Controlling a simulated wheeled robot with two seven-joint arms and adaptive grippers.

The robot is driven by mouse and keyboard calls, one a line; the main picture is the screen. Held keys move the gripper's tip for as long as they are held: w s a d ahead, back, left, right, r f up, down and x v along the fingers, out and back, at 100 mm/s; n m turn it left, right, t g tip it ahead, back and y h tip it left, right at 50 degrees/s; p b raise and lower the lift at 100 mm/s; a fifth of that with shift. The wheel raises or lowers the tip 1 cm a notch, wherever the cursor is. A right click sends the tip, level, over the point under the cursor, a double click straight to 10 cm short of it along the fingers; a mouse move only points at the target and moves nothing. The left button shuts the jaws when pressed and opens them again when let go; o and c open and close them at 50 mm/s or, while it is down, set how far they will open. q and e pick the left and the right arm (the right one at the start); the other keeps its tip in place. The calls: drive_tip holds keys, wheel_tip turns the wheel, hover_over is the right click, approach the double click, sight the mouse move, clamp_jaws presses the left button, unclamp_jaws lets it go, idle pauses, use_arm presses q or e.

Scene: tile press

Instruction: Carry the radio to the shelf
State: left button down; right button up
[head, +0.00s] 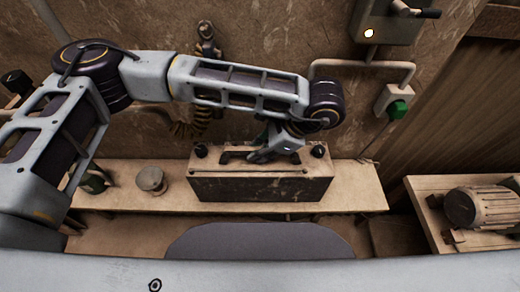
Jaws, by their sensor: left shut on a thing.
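The radio (262,188) is a dark, worn box with a tan top edge, knobs at its top corners and a carrying handle along its top. It is in the middle of the head view. My left gripper (260,155) reaches down from above and is shut on the radio at its handle. The fingertips are partly hidden by the gripper itself. The shelf (355,188) is a long wooden board along the wall, and the radio appears at its middle. I cannot tell whether the radio rests on it or hangs just above. My right gripper is not in view.
A small round tin (151,179) stands on the board to the left, with a dark jar (95,181) further left. Bare board lies right of the radio. A motor (480,207) sits on a wooden bench (425,190) at the right. A green-knobbed switch (397,109) is on the wall.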

use_arm(q)
drive_tip(key=shift+f+b, duration=0.3)
drive_tip(key=shift+b, duration=0.1)
idle(0.3)
drive_tip(key=c, duration=1.3)
unclamp_jaws()
drive_tip(key=shift+c, duration=0.2)
drive_tip(key=shift+f, duration=0.1)
drive_tip(key=v, duration=1.2)
